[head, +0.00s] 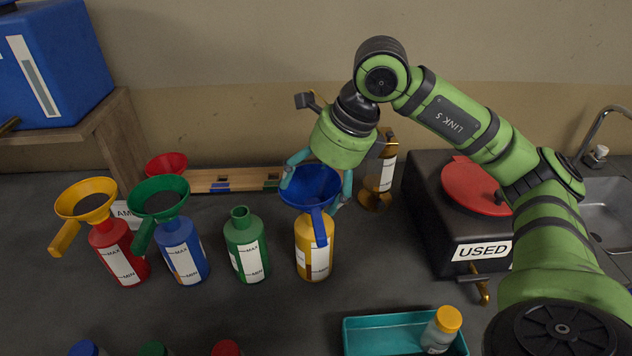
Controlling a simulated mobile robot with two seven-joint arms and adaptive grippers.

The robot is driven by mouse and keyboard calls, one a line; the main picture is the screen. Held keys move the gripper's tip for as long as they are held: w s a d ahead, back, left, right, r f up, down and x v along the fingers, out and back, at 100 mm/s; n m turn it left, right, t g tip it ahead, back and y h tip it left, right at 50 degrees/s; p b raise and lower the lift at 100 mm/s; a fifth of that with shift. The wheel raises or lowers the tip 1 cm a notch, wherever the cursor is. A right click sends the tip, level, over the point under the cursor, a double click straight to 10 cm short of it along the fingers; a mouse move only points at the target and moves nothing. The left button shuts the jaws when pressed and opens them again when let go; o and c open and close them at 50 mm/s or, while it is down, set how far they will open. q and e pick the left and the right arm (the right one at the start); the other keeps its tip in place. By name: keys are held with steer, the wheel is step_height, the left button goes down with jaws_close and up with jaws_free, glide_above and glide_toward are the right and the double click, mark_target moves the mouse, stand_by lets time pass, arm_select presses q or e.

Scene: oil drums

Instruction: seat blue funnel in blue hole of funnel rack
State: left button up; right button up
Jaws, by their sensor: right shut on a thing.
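The blue funnel (311,183) is at the yellow bottle (314,255), its bowl over the bottle's mouth and its blue handle hanging down the front. My right gripper (318,186) comes from above with its teal fingers on either side of the bowl and is shut on the funnel. I cannot tell whether the spout is still inside the bottle neck. The wooden funnel rack (245,176) lies behind along the wall, with blue, green and dark marks on its front. The red funnel (166,164) is at its left end. The blue hole itself is not clearly visible. My left gripper is not in view.
A yellow funnel (86,197) tops the red bottle (115,245) and a green funnel (160,195) the blue bottle (180,245). The green bottle (245,240) stands open beside the yellow one.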

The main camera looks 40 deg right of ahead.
mark_target(315, 202)
steer(key=shift+r, duration=0.35)
steer(key=shift+r+p, duration=1.85)
steer(key=shift+r, duration=0.25)
steer(key=shift+w, duration=0.1)
